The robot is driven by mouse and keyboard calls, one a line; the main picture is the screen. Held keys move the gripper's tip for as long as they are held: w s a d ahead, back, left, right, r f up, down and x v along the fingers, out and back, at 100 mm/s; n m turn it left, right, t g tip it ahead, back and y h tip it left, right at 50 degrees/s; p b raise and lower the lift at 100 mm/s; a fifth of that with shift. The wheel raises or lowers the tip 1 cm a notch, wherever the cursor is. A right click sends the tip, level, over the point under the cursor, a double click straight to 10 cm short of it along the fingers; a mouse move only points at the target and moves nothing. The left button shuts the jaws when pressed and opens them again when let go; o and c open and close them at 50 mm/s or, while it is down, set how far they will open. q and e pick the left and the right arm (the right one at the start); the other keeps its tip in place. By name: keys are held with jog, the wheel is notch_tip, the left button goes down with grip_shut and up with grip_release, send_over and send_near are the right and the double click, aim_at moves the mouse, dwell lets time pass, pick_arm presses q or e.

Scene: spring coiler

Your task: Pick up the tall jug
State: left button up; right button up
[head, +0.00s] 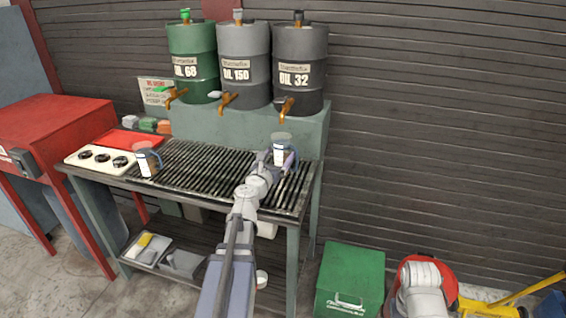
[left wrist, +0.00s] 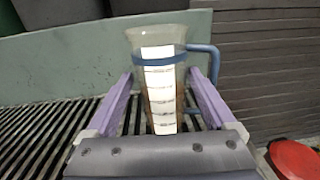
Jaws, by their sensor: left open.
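A clear jug with a blue band, a blue handle and a white scale label (left wrist: 160,70) stands upright on the slatted bench top. It looks tall in the left wrist view and also shows in the head view (head: 281,140) at the bench's right side. My left gripper (left wrist: 161,85) is open, with one purple finger on each side of the jug; I cannot tell whether they touch it. The handle is on the right, by the right finger. A second jug (head: 147,160) stands at the bench's left part. My right gripper is not in view.
Three oil drums with taps, green (head: 193,62), grey (head: 243,65) and dark (head: 298,68), stand on a ledge behind the bench. A white tray with black round parts (head: 102,159) and a red tray (head: 128,141) lie at left. A green box (head: 350,276) stands on the floor.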

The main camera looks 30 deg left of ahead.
aim_at(285, 151)
pick_arm(q)
jog(key=shift+w+f, duration=0.2)
jog(key=shift+w, duration=0.25)
jog(key=w, duration=0.3)
jog(key=w+b, duration=0.1)
jog(key=shift+w+a+f, duration=0.15)
jog(key=shift+a+f, duration=0.1)
jog(key=shift+a, duration=0.05)
jog(key=shift+c, duration=0.4)
grip_shut()
jog(key=shift+r, duration=0.15)
